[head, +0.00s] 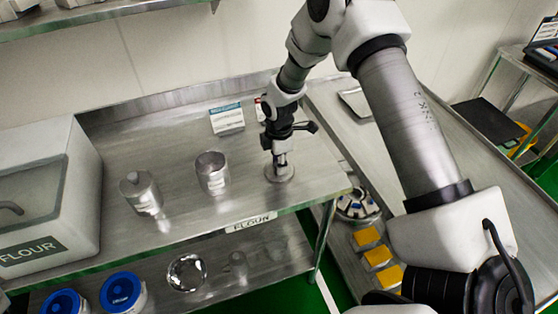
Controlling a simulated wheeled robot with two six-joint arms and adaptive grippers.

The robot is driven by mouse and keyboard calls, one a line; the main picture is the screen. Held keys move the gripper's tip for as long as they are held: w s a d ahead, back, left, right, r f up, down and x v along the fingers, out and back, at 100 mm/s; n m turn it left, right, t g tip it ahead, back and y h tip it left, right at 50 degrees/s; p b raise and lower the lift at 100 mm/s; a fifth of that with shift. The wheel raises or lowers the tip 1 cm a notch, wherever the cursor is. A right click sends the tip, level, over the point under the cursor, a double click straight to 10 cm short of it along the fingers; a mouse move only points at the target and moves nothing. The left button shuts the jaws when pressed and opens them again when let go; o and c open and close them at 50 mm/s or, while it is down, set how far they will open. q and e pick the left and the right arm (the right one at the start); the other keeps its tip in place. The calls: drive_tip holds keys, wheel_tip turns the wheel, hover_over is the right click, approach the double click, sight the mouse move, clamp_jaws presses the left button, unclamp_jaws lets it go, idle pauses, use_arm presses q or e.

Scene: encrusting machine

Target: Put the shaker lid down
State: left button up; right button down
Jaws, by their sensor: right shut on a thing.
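The shaker lid (279,174) is a small round metal piece over the right part of the steel table (185,130). My right gripper (280,158) points down and is shut on the lid from above. The lid is at or just above the tabletop; I cannot tell whether it touches. The open metal shaker (212,174) stands upright to the left of the lid, apart from it. My left gripper is not in view.
The table's front edge carries a flour label (251,222). Yellow blocks (378,256) lie lower right.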

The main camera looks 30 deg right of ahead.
drive_tip(key=shift+s+a+f, duration=0.1)
drive_tip(key=c, duration=0.9)
unclamp_jaws()
drive_tip(key=shift+c, duration=0.2)
drive_tip(key=shift+r, duration=0.25)
wheel_tip(320, 180, up, 12)
drive_tip(key=b, duration=0.2)
drive_tip(key=shift+f, duration=0.1)
